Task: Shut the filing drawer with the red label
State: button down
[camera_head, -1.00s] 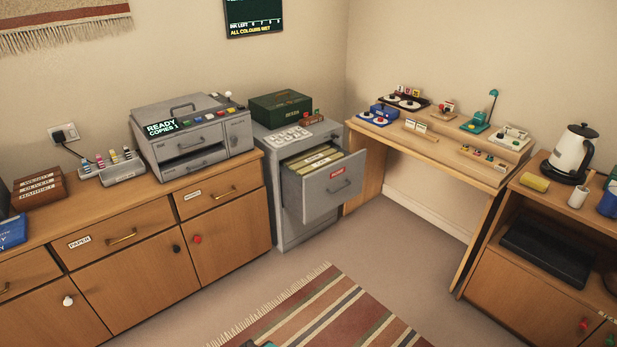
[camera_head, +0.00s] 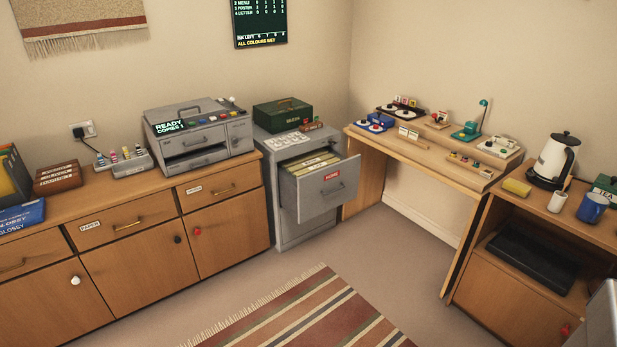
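The grey filing drawer (camera_head: 312,200) with the red label (camera_head: 331,177) stands pulled out of the grey filing cabinet (camera_head: 284,232), between the wooden sideboard and the desk. Tan folders (camera_head: 312,164) show inside it. A handle sits on its front, below the label. My gripper is not in view, so its state does not show.
A green box (camera_head: 283,114) stands on the cabinet top. A striped rug (camera_head: 310,312) lies on the floor in front. The wooden desk (camera_head: 420,150) is close to the drawer's right. Bare floor (camera_head: 375,245) lies before the cabinet. A pale grey shape is cut off at the lower right corner.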

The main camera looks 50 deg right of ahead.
aim_at(311, 184)
jog(key=z, duration=0.7)
jog(key=i, duration=1.1)
jog(key=u, duration=0.15)
jog(key=k, duration=0.9)
jog(key=z, duration=0.25)
jog(key=i, duration=0.2)
jog(key=u, duration=0.15)
